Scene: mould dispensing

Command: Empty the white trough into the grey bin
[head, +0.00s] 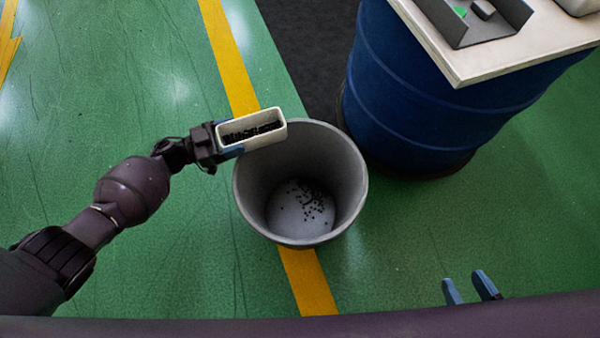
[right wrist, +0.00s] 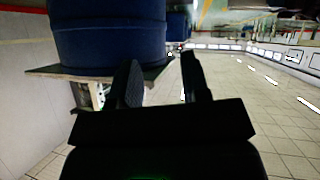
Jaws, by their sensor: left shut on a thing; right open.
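The white trough (head: 270,140) is at the upper left rim of the grey bin in the head view, with small dark pieces inside it. My left gripper (head: 222,138) is shut on the trough's left end. The grey bin (head: 345,165) stands on the floor, and several small dark bits lie scattered on its bottom. The trough's right part overlaps the bin's opening; I cannot tell its height above the rim. My right gripper (head: 470,289) is open and empty at the lower right, well away from the bin. Its fingers also show in the right wrist view (right wrist: 160,85).
A blue drum (head: 410,100) stands right of the bin, with a pale board (head: 457,65) on top. A grey tray (head: 490,30) holding a green piece and a dark block lies on the board.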

